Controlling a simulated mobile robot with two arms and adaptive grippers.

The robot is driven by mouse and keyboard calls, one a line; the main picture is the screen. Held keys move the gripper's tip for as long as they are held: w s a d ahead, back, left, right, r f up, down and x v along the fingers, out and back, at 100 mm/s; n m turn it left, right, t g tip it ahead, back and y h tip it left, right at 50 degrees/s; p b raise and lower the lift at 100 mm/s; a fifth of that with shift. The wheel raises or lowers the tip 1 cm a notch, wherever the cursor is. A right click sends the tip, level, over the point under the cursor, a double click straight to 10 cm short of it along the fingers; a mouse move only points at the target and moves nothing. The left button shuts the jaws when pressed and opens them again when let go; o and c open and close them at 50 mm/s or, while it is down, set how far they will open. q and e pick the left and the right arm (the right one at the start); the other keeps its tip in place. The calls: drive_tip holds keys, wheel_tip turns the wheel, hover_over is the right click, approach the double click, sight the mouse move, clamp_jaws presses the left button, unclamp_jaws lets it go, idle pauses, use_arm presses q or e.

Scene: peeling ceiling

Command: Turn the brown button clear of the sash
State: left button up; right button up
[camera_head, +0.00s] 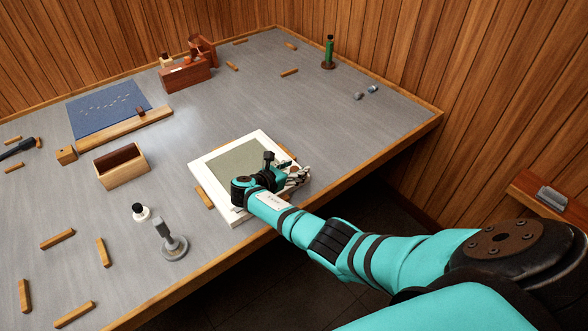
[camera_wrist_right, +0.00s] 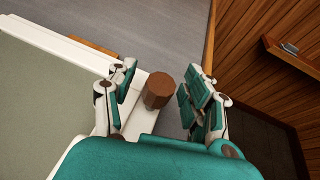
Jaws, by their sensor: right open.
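The sash (camera_head: 212,185) is a white frame around a grey-green panel, lying flat near the table's front edge. Its white border also shows in the right wrist view (camera_wrist_right: 62,44). The brown button (camera_wrist_right: 158,90) is a faceted knob standing on a white strip at the sash's right side. My right gripper (camera_head: 295,178) is over the frame's right side. In the right wrist view its open fingers (camera_wrist_right: 160,92) stand on either side of the button, with gaps visible. Whether the button overlaps the panel is unclear. My left gripper is not in view.
A blue mat (camera_head: 108,108) and a reddish box (camera_head: 185,77) lie further back. Several wooden blocks are scattered about. The back right tabletop is mostly clear.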

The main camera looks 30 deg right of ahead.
drive_tip(key=v, duration=1.2)
